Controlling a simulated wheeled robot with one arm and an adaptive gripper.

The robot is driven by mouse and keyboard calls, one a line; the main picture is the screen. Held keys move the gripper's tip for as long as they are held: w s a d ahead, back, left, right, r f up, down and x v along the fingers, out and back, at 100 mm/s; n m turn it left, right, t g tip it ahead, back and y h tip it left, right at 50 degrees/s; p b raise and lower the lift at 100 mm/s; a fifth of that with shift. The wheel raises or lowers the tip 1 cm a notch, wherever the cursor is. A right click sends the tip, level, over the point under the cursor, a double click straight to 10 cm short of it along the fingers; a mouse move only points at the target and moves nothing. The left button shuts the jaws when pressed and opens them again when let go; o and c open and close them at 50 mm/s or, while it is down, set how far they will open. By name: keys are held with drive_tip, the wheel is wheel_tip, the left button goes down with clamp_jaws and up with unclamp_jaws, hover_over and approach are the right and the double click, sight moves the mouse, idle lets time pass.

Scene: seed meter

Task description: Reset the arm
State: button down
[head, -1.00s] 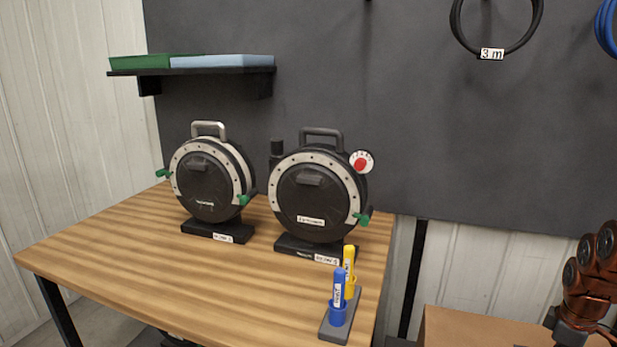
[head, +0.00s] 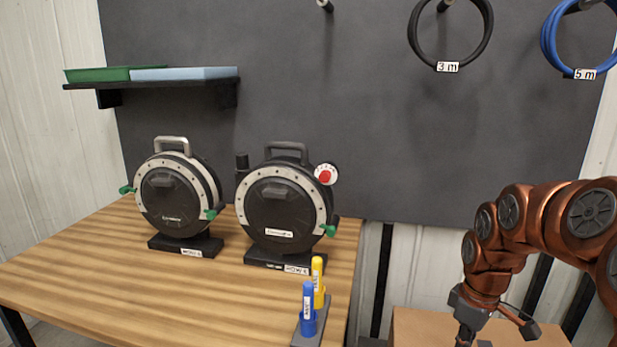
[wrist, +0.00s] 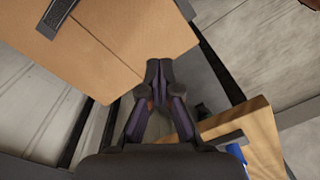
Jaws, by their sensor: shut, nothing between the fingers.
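My gripper (wrist: 159,72) is shut and empty in the wrist view, its two fingertips together. It points down past the edge of a brown cardboard-coloured surface (wrist: 125,35). In the head view my copper-coloured arm comes in from the right and bends down at the wrist, right of the wooden table; the fingertips there are cut off by the bottom edge. Nothing touches the gripper that I can see.
The wooden table (head: 90,270) bears two round black seed meters (head: 180,200) (head: 283,210) and a holder with a blue marker (head: 308,310) and a yellow marker (head: 318,280). A shelf (head: 150,85) holds green and blue trays. Cable loops (head: 450,35) hang on the dark wall.

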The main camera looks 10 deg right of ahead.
drive_tip(key=s+a+r+m+p, duration=0.3)
drive_tip(key=s+a, duration=0.5)
drive_tip(key=s, duration=0.3)
drive_tip(key=s+a+r+m+g+p, duration=0.1)
drive_tip(key=s+a+r+m+p, duration=0.2)
drive_tip(key=s+a, duration=0.5)
drive_tip(key=s+r, duration=0.1)
drive_tip(key=s, duration=0.1)
drive_tip(key=shift+s+a+m+g, duration=0.3)
drive_tip(key=shift+s+m, duration=0.05)
drive_tip(key=shift+m, duration=0.05)
